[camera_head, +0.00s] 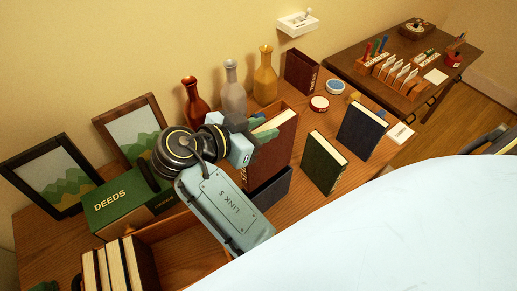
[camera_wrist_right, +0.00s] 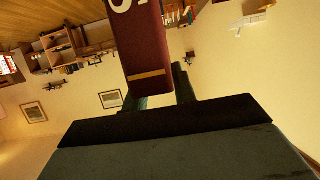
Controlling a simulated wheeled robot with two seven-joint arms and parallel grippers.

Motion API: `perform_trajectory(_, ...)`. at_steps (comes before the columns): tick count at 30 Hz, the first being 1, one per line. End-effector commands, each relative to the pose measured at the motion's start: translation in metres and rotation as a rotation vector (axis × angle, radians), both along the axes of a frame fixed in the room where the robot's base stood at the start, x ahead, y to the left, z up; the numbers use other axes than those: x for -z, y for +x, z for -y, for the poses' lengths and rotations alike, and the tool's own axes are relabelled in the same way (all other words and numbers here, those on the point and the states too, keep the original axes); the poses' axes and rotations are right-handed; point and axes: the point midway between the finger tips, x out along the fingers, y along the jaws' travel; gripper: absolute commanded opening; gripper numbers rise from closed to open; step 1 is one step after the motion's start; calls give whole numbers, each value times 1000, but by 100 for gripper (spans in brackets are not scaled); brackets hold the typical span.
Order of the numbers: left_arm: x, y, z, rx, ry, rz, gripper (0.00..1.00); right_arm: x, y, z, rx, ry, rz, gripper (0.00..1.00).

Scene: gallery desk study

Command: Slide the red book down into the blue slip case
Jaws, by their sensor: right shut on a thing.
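The red book (camera_head: 278,142) stands upright with its cream page edges on top, behind my right arm. My right gripper (camera_head: 262,135) is shut on the upper part of the red book. In the right wrist view, the book's dark red spine (camera_wrist_right: 145,50) with a gold band is between the two fingers (camera_wrist_right: 160,92). The blue slip case (camera_head: 272,188) stands on the desk directly below the book. The book's lower end meets the case's upper edge in the head view; I cannot tell how far inside it is. My left gripper is not in view.
A green book (camera_head: 325,162) and a dark blue book (camera_head: 361,130) stand to the right. A green DEEDS box (camera_head: 115,205) and a wooden tray (camera_head: 185,250) with cream-edged books are left. A pale surface covers the lower right.

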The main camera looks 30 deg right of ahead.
Motion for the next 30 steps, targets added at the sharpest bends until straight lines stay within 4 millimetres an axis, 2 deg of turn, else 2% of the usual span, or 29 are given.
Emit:
perform_trajectory(3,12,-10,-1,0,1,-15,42,12,0,0,-1,-2,2,0)
perform_trajectory(8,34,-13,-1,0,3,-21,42,39,0,0,0,-3,0,0)
perform_trajectory(24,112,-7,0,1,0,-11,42,133,0,0,-1,-2,2,0)
perform_trajectory(30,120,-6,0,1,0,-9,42,142,0,0,-1,-3,3,0)
